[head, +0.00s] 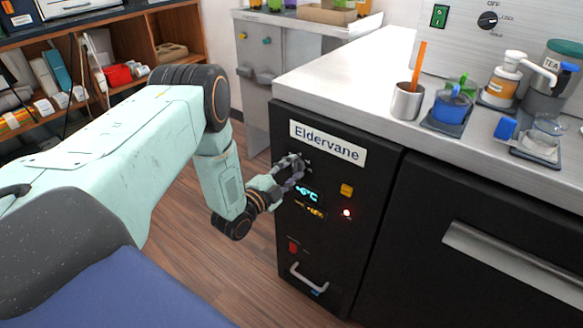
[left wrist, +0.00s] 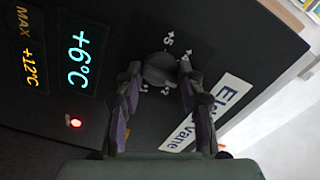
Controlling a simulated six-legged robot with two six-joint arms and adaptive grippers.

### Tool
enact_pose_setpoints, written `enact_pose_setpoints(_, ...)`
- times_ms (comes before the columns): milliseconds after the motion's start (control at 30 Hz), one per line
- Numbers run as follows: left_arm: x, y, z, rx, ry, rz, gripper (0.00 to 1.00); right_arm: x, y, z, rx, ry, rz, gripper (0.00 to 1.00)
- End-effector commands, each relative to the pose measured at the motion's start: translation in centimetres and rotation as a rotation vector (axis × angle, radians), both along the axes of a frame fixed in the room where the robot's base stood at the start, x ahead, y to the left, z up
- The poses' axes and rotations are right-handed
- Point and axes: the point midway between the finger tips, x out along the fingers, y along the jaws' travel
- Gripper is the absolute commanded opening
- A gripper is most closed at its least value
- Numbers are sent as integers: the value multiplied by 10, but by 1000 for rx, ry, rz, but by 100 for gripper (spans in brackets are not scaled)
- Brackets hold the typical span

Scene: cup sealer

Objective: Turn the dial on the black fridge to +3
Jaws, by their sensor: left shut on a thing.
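The black fridge (head: 325,235) has an "Eldervane" label and a small control panel at its upper left. My left gripper (head: 292,170) is at the panel, just below the label. In the left wrist view the round dark dial (left wrist: 159,70) sits between the fingertips of the left gripper (left wrist: 160,75), which is shut on it. Pale marks ring the dial, with +5 and +2 readable; others are partly covered by the fingers. I cannot tell which mark the dial points to. The display (left wrist: 80,60) reads +6°C. My right gripper is not in view.
A yellow button (head: 346,190) and a lit red lamp (head: 347,213) are right of the display. A handle (head: 308,279) is low on the fridge. The counter (head: 345,85) above holds a metal cup (head: 407,101) and several containers. Wooden floor lies open left of the fridge.

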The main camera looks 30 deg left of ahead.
Motion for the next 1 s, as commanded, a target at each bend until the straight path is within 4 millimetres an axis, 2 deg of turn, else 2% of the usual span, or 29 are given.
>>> enact_pose_setpoints(400, -1, -1, -2, 4, 4, -1, 7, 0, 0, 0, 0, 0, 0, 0)
enact_pose_setpoints(433, -1, -1, -2, 4, 4, -1, 41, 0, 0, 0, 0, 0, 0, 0)
enact_pose_setpoints(667, -1, 0, -1, 4, 2, 0, 60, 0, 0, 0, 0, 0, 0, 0)
enact_pose_setpoints(1000, -2, 0, -1, 4, 1, 0, 61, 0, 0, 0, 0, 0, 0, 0)
